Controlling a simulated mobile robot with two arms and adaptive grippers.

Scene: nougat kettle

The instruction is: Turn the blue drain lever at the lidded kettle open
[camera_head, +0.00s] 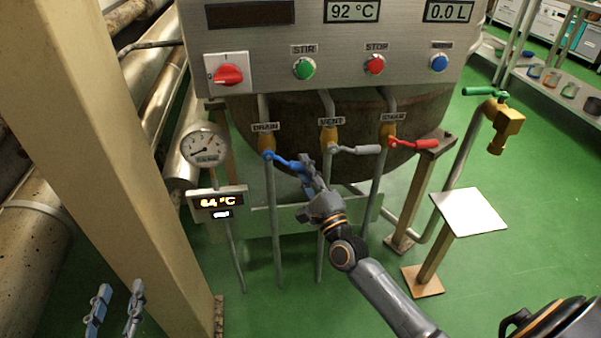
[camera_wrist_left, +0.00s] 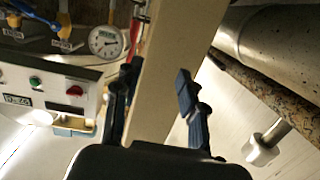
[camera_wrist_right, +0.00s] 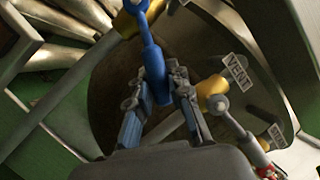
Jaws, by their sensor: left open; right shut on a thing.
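The blue drain lever (camera_head: 284,160) sits on the brass valve under the DRAIN label, at the kettle's (camera_head: 345,120) lower front. In the head view it points right and slightly down from its pivot. My right gripper (camera_head: 306,168) is at the lever's free end. The right wrist view shows the blue lever (camera_wrist_right: 152,55) with its end between the fingers (camera_wrist_right: 160,92), which are shut on it. My left gripper (camera_head: 116,308) is open and empty at the lower left, away from the kettle. In the left wrist view its fingers (camera_wrist_left: 158,105) are apart, with a beige post behind them.
The grey vent lever (camera_head: 355,149) and red lever (camera_head: 415,143) are to the right of the drain lever. A beige post (camera_head: 100,150) stands near my left gripper. A white-topped stand (camera_head: 468,212) is at right.

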